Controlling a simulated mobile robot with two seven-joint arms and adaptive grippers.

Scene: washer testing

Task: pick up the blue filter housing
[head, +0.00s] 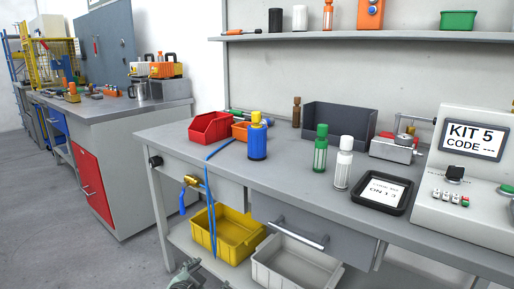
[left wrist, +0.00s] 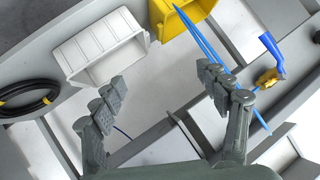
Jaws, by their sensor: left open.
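The blue filter housing (head: 257,143) has a yellow cap and stands upright on the grey workbench (head: 290,180), near its left part, beside the red and orange bins. I do not make it out in the left wrist view. My left gripper (head: 186,273) shows at the bottom edge of the head view, low in front of the bench and well below the housing. In the left wrist view the left gripper (left wrist: 164,92) has its fingers spread, with nothing between them. My right gripper is not in view.
Green (head: 320,147) and white (head: 343,163) housings stand to the right. A black tray (head: 404,207) holds a card. A yellow bin (head: 201,240) and a pale bin (head: 262,277) sit on the lower shelf. A blue hose (head: 208,180) hangs over the bench's front edge.

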